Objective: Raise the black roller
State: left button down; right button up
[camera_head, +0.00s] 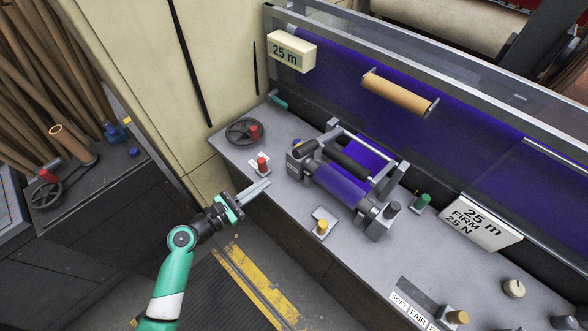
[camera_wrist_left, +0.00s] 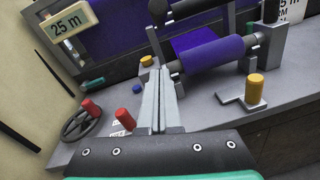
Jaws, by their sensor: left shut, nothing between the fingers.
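The black roller (camera_head: 352,163) lies in a grey metal frame on the grey bench, just behind a purple felt-covered roller (camera_head: 341,186). A dark grip (camera_head: 304,146) shows at the frame's left end. My left gripper (camera_head: 267,183) is shut and empty, over the bench's front edge, left of the roller frame and apart from it. In the left wrist view its fingers (camera_wrist_left: 161,75) lie together, with the purple roller (camera_wrist_left: 215,53) beyond them to the right. A dark cylinder shows at that view's top edge, partly cut off. My right gripper is not in view.
A red-capped lever (camera_head: 262,163) and a handwheel (camera_head: 244,132) stand near the left gripper. A yellow knob (camera_head: 322,227) stands in front of the rollers, a green knob (camera_head: 421,201) to their right. A "25 m" display (camera_head: 291,52) hangs behind.

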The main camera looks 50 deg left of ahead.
pick_arm(q)
jog(key=w+d+r, duration=0.1)
jog(key=w+r, duration=0.2)
jog(key=w, duration=0.8)
jog(key=shift+p, duration=0.35)
jog(key=shift+w, duration=0.1)
